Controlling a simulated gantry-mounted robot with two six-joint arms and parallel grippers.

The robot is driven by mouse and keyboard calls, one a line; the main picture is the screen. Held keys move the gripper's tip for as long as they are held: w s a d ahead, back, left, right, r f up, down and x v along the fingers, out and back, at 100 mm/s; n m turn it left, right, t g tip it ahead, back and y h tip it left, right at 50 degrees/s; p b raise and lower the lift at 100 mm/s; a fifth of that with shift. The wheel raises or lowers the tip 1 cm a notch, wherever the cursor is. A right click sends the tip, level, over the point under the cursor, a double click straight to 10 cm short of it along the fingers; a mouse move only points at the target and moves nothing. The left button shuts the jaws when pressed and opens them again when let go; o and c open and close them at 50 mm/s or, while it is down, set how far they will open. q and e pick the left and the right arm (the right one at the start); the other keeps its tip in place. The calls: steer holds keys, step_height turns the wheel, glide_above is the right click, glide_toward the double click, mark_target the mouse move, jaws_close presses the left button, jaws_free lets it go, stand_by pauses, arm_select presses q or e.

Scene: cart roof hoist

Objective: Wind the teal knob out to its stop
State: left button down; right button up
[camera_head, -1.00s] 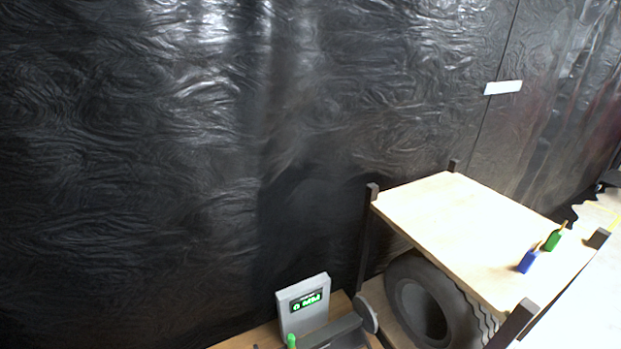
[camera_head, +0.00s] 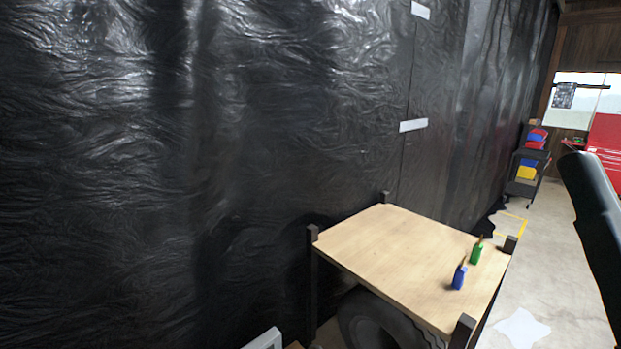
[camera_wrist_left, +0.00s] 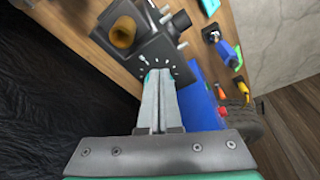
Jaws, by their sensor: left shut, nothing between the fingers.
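In the left wrist view, a dark grey box (camera_wrist_left: 133,50) sits on a wooden surface, with a ring of white marks on its face. A little teal (camera_wrist_left: 144,79), apparently the knob, shows at the centre of those marks. My left gripper (camera_wrist_left: 159,74) is shut, its fingertips right in front of the teal and hiding most of it. I cannot tell whether they touch it. Neither gripper shows in the head view.
The box carries a brass-coloured tube (camera_wrist_left: 122,33). A blue block (camera_wrist_left: 198,112) stands right of my fingers. In the head view, a wooden cart top (camera_head: 400,255) holds a blue bottle (camera_head: 459,277) and a green bottle (camera_head: 476,252) beside a black plastic curtain (camera_head: 250,130).

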arm_select(q)
steer(key=shift+w+a, duration=0.15)
steer(key=shift+w, duration=0.15)
steer(key=shift+d, duration=0.2)
steer(key=shift+w+d, duration=0.1)
steer(key=shift+d, duration=0.05)
step_height(320, 180, up, 6)
steer(key=p, duration=0.6)
steer(key=shift+d, duration=0.1)
